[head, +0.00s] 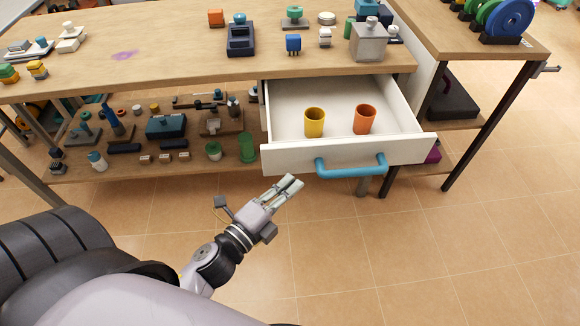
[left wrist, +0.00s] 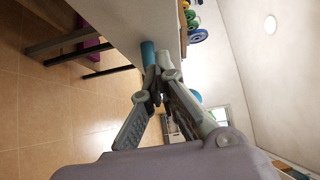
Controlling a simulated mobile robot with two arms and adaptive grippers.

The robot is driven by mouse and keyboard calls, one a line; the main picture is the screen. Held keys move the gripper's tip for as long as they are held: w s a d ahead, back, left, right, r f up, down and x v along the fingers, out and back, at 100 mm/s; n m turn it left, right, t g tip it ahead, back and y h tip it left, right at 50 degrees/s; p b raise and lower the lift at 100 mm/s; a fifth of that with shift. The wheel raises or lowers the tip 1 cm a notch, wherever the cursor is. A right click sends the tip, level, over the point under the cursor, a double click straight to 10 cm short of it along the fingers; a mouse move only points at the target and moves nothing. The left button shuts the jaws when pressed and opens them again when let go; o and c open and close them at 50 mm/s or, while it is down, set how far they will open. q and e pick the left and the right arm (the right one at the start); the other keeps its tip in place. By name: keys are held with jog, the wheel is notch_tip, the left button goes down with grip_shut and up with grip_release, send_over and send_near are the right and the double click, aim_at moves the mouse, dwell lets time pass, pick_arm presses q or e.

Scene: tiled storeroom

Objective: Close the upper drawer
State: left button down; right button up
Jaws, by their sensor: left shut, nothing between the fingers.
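The white upper drawer (head: 285,160) stands pulled out under the wooden tabletop in the head view. A teal bar handle (head: 352,172) is fixed across its front. A yellow cup (head: 315,122) and an orange cup (head: 365,119) stand upright inside it. My left gripper (head: 292,184) is shut and empty, in front of the drawer and just left of the handle, apart from it as far as I can tell. In the left wrist view the gripper (left wrist: 158,75) points toward the teal handle (left wrist: 148,52) and the white drawer front (left wrist: 120,20). My right gripper is out of view.
The tabletop (head: 180,45) holds several small objects, including a grey canister (head: 368,42) above the drawer. A lower shelf (head: 120,175) left of the drawer is full of small items. A side table (head: 440,30) stands at right. The tiled floor (head: 430,260) in front is clear.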

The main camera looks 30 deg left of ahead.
aim_at(304, 156)
pick_arm(q)
jog(key=shift+w+a, duration=0.35)
jog(key=shift+w, duration=0.4)
jog(key=shift+w+a, duration=0.35)
jog(key=shift+w, duration=0.4)
jog(key=shift+w+a, duration=0.35)
jog(key=shift+w, duration=0.4)
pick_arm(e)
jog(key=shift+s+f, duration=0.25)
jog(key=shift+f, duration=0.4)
